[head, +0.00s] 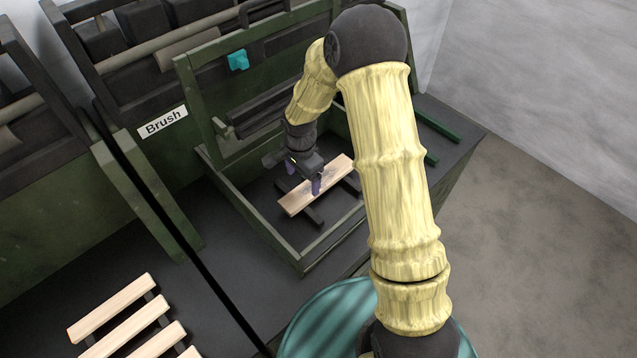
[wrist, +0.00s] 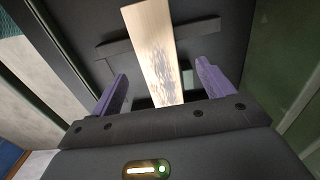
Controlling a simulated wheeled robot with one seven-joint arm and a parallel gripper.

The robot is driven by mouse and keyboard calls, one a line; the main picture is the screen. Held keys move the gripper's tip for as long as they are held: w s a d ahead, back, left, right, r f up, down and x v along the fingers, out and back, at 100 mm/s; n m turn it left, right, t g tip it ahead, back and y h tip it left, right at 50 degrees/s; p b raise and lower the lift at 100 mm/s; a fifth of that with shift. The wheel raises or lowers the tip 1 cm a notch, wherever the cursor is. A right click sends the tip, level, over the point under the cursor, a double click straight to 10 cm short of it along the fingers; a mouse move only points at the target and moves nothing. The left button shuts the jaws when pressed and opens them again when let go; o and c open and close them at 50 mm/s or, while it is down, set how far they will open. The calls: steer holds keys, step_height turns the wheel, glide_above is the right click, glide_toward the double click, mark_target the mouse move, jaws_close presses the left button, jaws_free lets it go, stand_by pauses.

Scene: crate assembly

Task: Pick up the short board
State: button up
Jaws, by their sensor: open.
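The short board (head: 302,197) is a pale wooden plank lying across dark supports inside the green-framed station in the head view. In the wrist view the board (wrist: 153,45) runs from the top edge down between my fingers. My gripper (head: 317,183) is over the board in the head view, pointing down. Its purple fingers (wrist: 158,85) are apart, one on each side of the board, with a gap on both sides in the wrist view. It holds nothing. The board's near end is hidden behind the gripper body.
The green station frame (head: 262,222) surrounds the board with low walls and a taller back. A label reading "Brush" (head: 163,122) is at its left. Several pale boards (head: 112,308) lie at the lower left. A small teal part (head: 238,60) sits on the back frame.

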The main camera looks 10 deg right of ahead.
mark_target(306, 191)
steer(key=shift+d+f, duration=0.1)
steer(key=shift+d, duration=0.05)
steer(key=f, duration=0.5)
steer(key=shift+d, duration=0.2)
steer(key=shift+c, duration=0.4)
steer(key=c, duration=1)
